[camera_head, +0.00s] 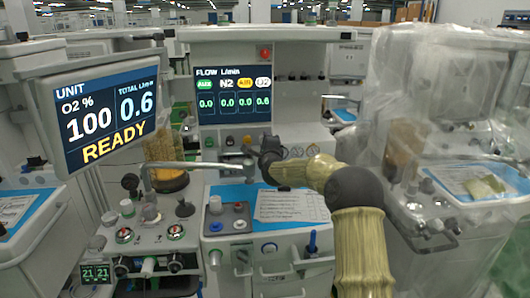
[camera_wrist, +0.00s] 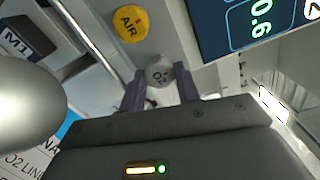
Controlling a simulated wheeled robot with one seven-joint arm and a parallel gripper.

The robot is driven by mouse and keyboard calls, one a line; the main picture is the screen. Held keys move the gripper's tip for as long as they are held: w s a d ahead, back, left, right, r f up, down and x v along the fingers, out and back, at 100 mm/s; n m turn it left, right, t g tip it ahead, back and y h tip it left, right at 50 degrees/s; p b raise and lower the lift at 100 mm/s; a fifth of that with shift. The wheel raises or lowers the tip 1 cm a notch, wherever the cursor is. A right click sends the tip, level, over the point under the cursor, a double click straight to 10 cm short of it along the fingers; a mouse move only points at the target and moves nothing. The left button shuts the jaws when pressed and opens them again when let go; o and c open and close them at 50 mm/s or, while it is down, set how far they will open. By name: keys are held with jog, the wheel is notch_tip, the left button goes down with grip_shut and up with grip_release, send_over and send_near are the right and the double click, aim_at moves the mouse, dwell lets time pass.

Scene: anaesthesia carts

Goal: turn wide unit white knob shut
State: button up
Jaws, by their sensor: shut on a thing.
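The white knob (camera_wrist: 160,70), marked O2, is in the wrist view between the two dark fingers of my gripper (camera_wrist: 160,84). The gripper is shut on it. In the head view my arm reaches in from the lower right to the wide unit's front panel, and the white knob is hidden there behind the arm's end. The wide unit's flow screen (camera_head: 233,96) reads 0.6 under O2 and 0.0 in the other columns. The screen also shows in part in the wrist view (camera_wrist: 245,25), with 0.6 visible.
A yellow AIR knob (camera_wrist: 130,22) sits close beside the white knob. A tilted screen (camera_head: 103,112) at left reads O2 100, total 0.6, READY. A paper sheet (camera_head: 291,206) lies on the blue worktop below. A plastic-draped cart (camera_head: 425,75) stands at right.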

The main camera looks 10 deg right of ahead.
jog(key=shift+f+m+b, duration=0.15)
jog(key=shift+m+b, duration=0.4)
jog(key=shift+m, duration=0.05)
jog(key=o, duration=1)
jog(key=shift+c, duration=0.2)
jog(key=s+b, duration=0.2)
jog(key=s, duration=1.5)
jog(key=shift+s, duration=0.25)
